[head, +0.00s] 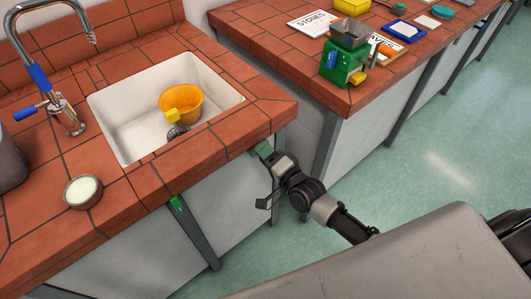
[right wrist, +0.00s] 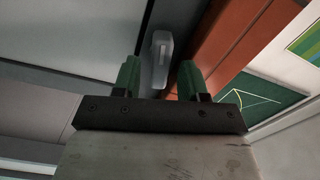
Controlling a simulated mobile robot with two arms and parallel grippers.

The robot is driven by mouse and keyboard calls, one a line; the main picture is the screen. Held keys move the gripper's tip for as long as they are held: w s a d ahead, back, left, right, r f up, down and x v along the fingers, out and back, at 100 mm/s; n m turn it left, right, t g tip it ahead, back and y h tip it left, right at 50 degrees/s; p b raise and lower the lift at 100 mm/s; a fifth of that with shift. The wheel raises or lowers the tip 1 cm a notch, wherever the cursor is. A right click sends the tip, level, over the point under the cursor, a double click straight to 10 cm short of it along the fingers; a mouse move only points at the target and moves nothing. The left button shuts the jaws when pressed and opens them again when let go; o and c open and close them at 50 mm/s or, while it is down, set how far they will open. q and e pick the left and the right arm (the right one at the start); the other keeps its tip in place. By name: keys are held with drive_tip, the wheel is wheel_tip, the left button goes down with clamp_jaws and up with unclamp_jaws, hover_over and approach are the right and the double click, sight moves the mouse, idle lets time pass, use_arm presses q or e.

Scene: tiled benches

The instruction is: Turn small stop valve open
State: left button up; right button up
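A small pale grey lever-shaped part (right wrist: 161,62), which looks like the stop valve's handle, shows in the right wrist view beside the brown-red bench edge. My right gripper (right wrist: 159,76) is open, with one green fingertip on each side of this part. There are visible gaps at both sides, and I cannot tell how far ahead of the tips it is. In the head view my right gripper (head: 264,151) is at the front edge of the sink bench, low by its right corner. The valve is hidden there. My left gripper is not in view.
The tiled sink bench (head: 235,120) holds a white sink with an orange pot (head: 182,101), a tap (head: 65,115) and a small bowl (head: 83,191). A second bench (head: 290,60) carries a green machine (head: 343,66). The floor on the right is clear.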

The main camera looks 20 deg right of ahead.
clamp_jaws()
drive_tip(key=shift+n, duration=0.4)
drive_tip(key=shift+n+p, duration=1.8)
drive_tip(key=shift+n, duration=5.3)
drive_tip(key=shift+o, duration=0.7)
unclamp_jaws()
